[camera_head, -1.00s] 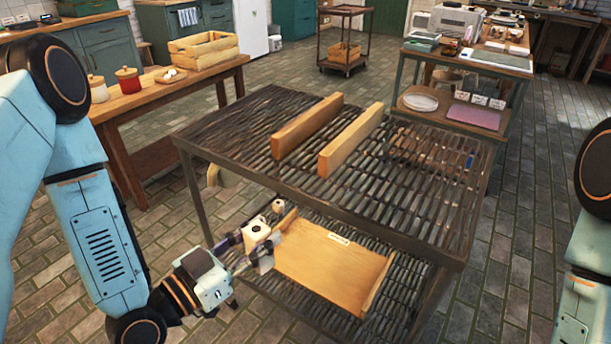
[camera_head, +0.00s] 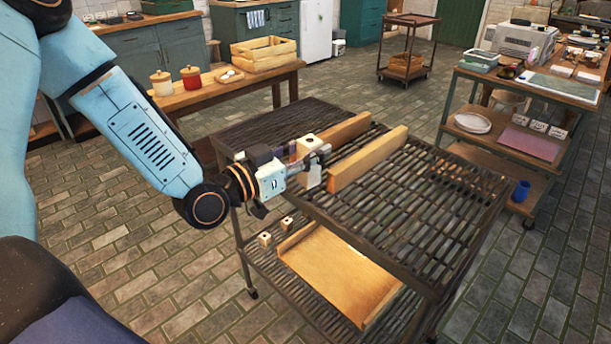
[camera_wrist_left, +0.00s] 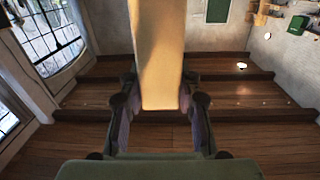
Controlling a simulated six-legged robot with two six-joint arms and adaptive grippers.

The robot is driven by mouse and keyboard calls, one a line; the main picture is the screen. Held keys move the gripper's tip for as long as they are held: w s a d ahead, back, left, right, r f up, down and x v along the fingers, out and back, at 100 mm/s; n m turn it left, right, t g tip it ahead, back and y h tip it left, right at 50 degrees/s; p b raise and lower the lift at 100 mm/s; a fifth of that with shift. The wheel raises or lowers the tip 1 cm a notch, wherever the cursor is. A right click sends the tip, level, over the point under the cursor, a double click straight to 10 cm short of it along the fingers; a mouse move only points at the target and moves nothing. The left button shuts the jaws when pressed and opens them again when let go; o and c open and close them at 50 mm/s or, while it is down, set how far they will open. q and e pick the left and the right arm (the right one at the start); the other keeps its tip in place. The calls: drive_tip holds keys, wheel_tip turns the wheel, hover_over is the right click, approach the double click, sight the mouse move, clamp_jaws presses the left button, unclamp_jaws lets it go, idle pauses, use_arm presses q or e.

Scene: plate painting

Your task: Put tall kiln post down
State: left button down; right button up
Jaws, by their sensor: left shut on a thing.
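My left gripper (camera_head: 318,167) is shut on the tall kiln post (camera_head: 309,145), a pale block with a hole in its top end. The post is upright or nearly so at the upper slatted rack (camera_head: 430,197), by the near ends of two wooden boards, a left one (camera_head: 345,130) and a right one (camera_head: 368,160). I cannot tell whether its foot touches the slats. In the left wrist view the post (camera_wrist_left: 158,55) stands between the fingers as a long cream bar. My right gripper is not in view.
The lower shelf holds a wooden tray-like board (camera_head: 340,268) and two small pale posts, one (camera_head: 265,240) near the shelf's left edge and another (camera_head: 287,222) behind it. A side table with a wooden crate (camera_head: 264,54) is behind; a trolley with a blue cup (camera_head: 521,191) is right.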

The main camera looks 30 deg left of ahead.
use_arm(q)
drive_tip(key=w+a+r+n+y+p, duration=0.1)
drive_tip(key=w+a+r, duration=0.3)
drive_tip(key=a, duration=0.1)
drive_tip(key=f+b, duration=0.1)
drive_tip(key=f, duration=0.2)
drive_tip(key=f+b, duration=0.1)
drive_tip(key=f, duration=0.2)
drive_tip(key=f+b, duration=0.1)
drive_tip(key=f, duration=0.2)
drive_tip(key=shift+s+d+f, duration=0.1)
drive_tip(key=shift+d+f, duration=0.15)
drive_tip(key=shift+d, duration=0.15)
drive_tip(key=shift+a+f, duration=0.1)
drive_tip(key=shift+a, duration=0.2)
drive_tip(key=shift+f, duration=0.1)
drive_tip(key=c, duration=1.3)
unclamp_jaws()
drive_tip(key=shift+d, duration=0.1)
drive_tip(key=shift+o, duration=1.3)
drive_tip(key=shift+d, duration=0.15)
drive_tip(key=shift+o, duration=0.4)
drive_tip(key=shift+a, duration=0.2)
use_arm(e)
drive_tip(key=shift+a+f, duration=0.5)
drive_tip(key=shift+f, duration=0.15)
